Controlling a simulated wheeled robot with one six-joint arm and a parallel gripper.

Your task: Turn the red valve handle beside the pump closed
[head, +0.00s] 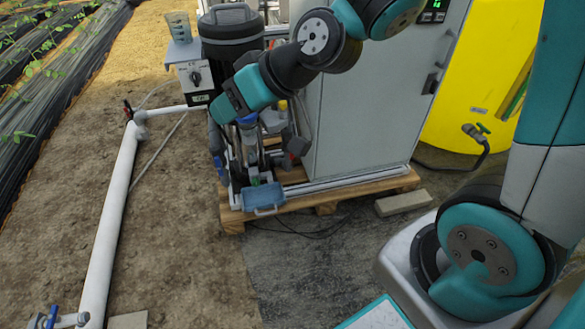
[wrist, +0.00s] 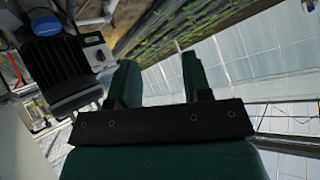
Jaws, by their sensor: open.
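A small red part (head: 298,147), which looks like the red valve handle, sits low on the skid, right of the dark upright pump parts (head: 250,150). It is small and partly crowded by dark fittings, so I cannot tell its angle. My gripper (wrist: 160,70) is open and empty in the wrist view, its two green fingers apart. In the head view my arm reaches across the skid from the upper right, its teal end left of and above the red part. The fingertips are not clear there. I cannot make out the red handle in the wrist view.
A black lidded tank (head: 232,35), a control box with a knob (head: 196,78) and a grey cabinet (head: 365,100) crowd the pallet (head: 325,197). A blue tray (head: 264,198) is at its front. A white pipe (head: 112,215) runs left. Bare soil lies between.

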